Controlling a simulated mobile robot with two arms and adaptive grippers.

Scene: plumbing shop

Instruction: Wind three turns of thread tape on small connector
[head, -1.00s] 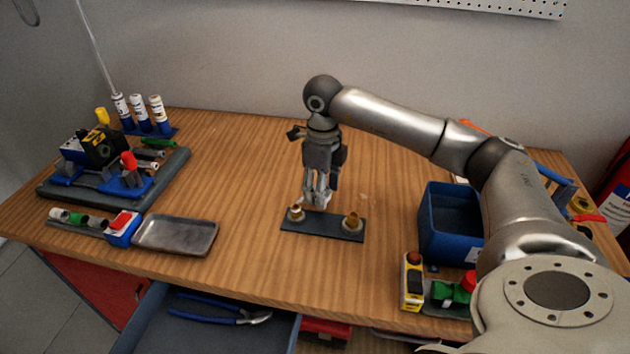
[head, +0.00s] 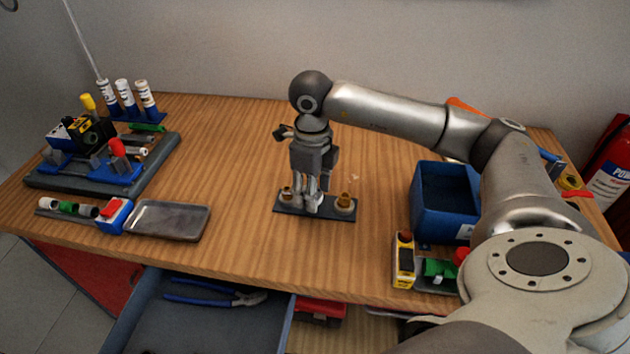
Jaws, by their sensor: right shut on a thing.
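A dark plate (head: 325,212) lies on the bench with two brass connectors on it. The left connector (head: 287,193) is partly hidden by my right gripper; the right connector (head: 344,200) stands clear. The left one looks slightly smaller. My right gripper (head: 311,204) points down, low over the plate between the connectors and close beside the left one. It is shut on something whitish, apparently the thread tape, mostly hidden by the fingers. I cannot tell whether the tape touches the connector. My left gripper is not in view.
A grey metal tray (head: 168,220) and a tool rack (head: 100,165) are at left. An open drawer (head: 215,325) holds blue-handled pliers. Bench around the plate is clear.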

